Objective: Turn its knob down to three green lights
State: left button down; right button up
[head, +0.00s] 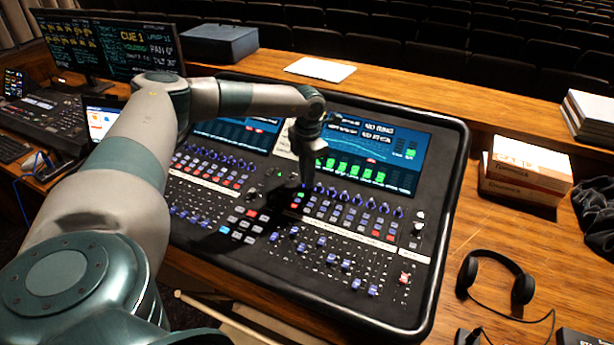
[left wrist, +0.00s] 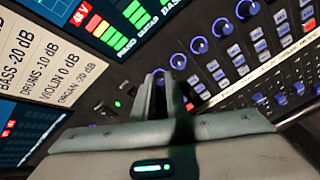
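The mixing desk (head: 455,195) has a row of blue-ringed knobs (head: 369,206) below its right screen (head: 410,155). In the left wrist view, the knobs (left wrist: 200,45) run up and right from my fingertips. My left gripper (head: 305,184) points down at the left end of this row. In the left wrist view, its two fingers (left wrist: 165,78) are close together at the leftmost visible knob, which they partly hide; I cannot tell whether they grip it. The meter above (left wrist: 108,36) shows green segments with red and orange at the top. My right gripper is out of view.
A card (left wrist: 35,50) lists levels, including bass -20 dB and drums -10 dB. Headphones (head: 522,288) and white boxes (head: 525,165) are on the wooden desk at right. Monitors (head: 138,48) stand at back left. Raised knobs and faders surround the gripper.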

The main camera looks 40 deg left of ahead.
pick_arm(q)
jog(key=n, duration=0.3)
jog(key=shift+f+b, duration=0.15)
jog(key=shift+b, duration=0.25)
jog(key=shift+n, duration=1.4)
jog(key=shift+r, duration=0.2)
jog(key=c, duration=2)
grip_release()
jog(key=shift+b, duration=0.3)
